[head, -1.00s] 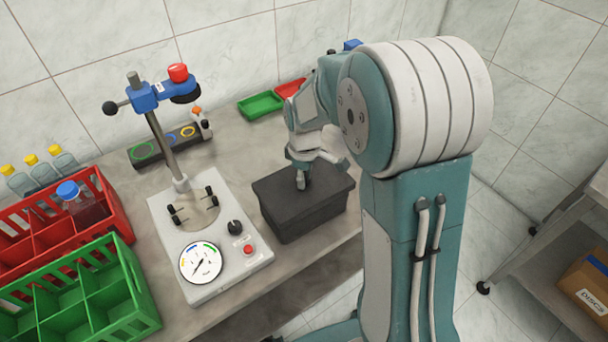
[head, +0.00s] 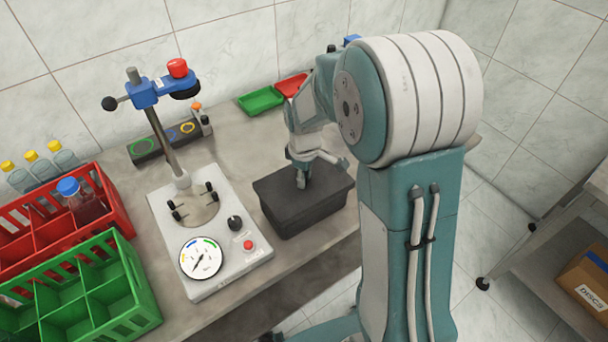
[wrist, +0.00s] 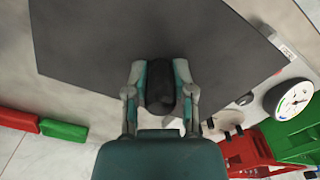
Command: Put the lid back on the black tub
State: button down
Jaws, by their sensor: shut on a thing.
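The black tub (head: 300,218) stands on the bench to the right of the white machine. Its dark flat lid (head: 325,184) lies over the top of the tub; in the head view I cannot tell whether it is fully seated. The lid also fills much of the wrist view (wrist: 90,45). My gripper (head: 303,180) is above the lid, pointing down. In the wrist view my gripper (wrist: 160,85) is shut on the lid's dark knob (wrist: 160,95), with a finger on each side. The inside of the tub is hidden.
The white machine (head: 225,265) with a gauge and post stands left of the tub. Red (head: 125,220) and green (head: 150,300) crates are farther left. Small green (head: 261,101) and red (head: 291,85) trays lie behind. The bench's front edge is close to the tub.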

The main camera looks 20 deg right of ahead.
jog(key=shift+f, duration=0.3)
dwell(0.5)
jog(key=shift+c, duration=1.9)
grip_release()
jog(key=o, duration=0.4)
jog(key=shift+r, duration=3.8)
grip_shut()
